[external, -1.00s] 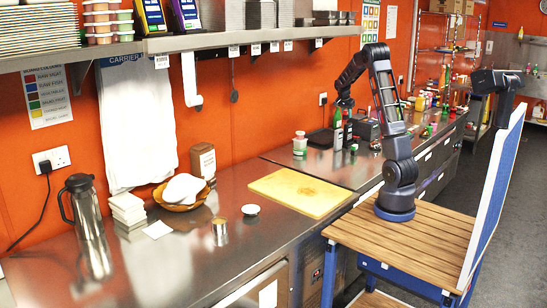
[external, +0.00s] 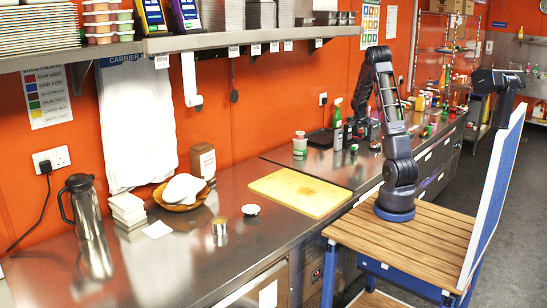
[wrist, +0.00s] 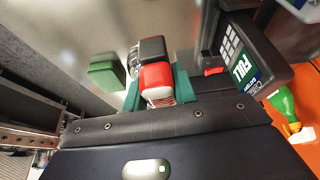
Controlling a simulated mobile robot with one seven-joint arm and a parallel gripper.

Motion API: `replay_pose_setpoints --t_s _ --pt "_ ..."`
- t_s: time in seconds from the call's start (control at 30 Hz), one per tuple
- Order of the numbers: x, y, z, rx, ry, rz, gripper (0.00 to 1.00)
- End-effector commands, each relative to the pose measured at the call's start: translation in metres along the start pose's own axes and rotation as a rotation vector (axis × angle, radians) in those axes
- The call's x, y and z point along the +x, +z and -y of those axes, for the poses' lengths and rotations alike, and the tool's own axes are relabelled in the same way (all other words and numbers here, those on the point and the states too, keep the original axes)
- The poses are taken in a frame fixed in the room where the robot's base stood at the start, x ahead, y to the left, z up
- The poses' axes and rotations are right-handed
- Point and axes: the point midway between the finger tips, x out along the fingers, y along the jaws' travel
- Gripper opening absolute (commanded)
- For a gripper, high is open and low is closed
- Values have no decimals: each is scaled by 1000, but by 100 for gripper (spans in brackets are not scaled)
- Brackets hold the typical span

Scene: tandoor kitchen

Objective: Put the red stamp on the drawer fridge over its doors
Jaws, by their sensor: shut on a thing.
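The red stamp (wrist: 155,76) shows in the wrist view as a red block with a pale lower face. It sits between the teal fingertips of my gripper (wrist: 158,97), which is shut on it. In the external view my gripper (external: 362,124) is low over the far part of the steel counter, beside the green bottle, and the stamp in it is too small to make out. The drawer fridge appears to be the steel unit under that counter, with labelled fronts (external: 428,156) facing the aisle.
In the wrist view a green block (wrist: 107,71) and a black-topped object (wrist: 152,49) are close to the red stamp. A green bottle (external: 338,118) and a yellow board (external: 300,192) are on the counter.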

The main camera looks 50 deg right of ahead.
Motion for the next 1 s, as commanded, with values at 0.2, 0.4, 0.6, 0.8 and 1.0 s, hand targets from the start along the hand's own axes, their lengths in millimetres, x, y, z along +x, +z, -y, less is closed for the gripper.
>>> replay_pose_setpoints --t_s 0.2,0.4,0.6,0.8,1.0 --pt "35 15 0 0 1 1 4" --pt "46 19 1 0 -1 0 4" --pt "65 28 0 0 1 2 4" --pt "84 35 0 1 0 1 4" --pt "84 35 1 1 -1 0 4"
